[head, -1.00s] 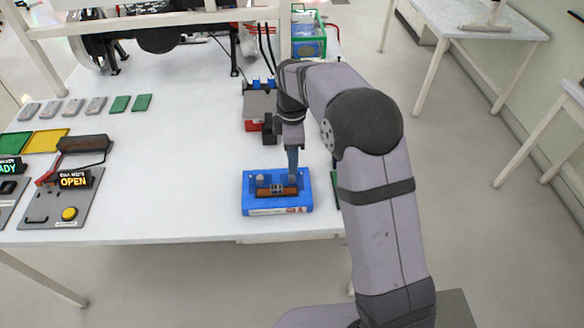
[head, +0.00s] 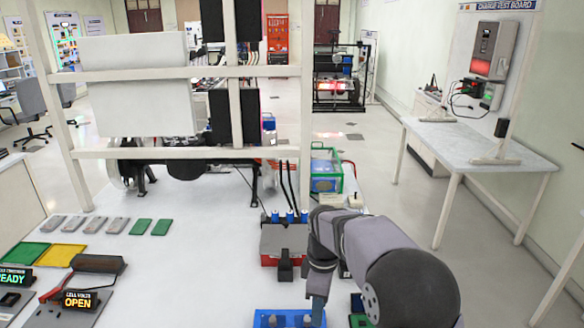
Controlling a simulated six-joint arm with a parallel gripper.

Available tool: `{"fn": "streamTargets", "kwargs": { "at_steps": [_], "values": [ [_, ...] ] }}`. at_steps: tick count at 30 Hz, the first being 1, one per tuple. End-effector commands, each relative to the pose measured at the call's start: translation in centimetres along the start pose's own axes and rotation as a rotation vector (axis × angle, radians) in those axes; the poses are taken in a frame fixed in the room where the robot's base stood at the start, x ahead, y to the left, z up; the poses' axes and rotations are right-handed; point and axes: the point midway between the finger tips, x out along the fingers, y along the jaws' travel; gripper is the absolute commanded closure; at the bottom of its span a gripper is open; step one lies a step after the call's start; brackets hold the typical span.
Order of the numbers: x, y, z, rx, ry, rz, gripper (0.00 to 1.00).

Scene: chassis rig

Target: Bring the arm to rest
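My arm (head: 372,250) comes in from the lower right and bends down at the wrist. My gripper (head: 318,306) points down at the right part of the blue tray (head: 268,319) at the bottom edge of the view. The fingers are seen from the side, so I cannot tell if they are open or shut or whether they touch anything. Most of the tray and its contents are cut off by the frame.
A red-and-grey box with blue caps (head: 284,243) stands just behind the gripper. A white frame (head: 180,154) spans the back of the table. Green and yellow mats (head: 60,256) and a display reading OPEN (head: 80,300) lie left. The table's middle is clear.

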Motion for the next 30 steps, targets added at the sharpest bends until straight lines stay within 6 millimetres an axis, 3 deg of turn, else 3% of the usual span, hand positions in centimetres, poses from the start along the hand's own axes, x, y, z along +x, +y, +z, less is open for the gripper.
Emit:
{"fn": "streamTargets", "kwargs": {
  "at_steps": [9, 18, 24, 30],
  "values": [
    [0.3, -8.7, 7.5, 0.644, 0.001, 0.002, 0.65],
    [2.4, -16.8, 12.3, 1.146, 0.000, 0.001, 0.65],
    [3.2, -19.3, 13.4, 1.289, -0.001, 0.001, 0.65],
    [3.3, -19.6, 13.6, 1.312, -0.002, 0.000, 0.65]
  ]
}}
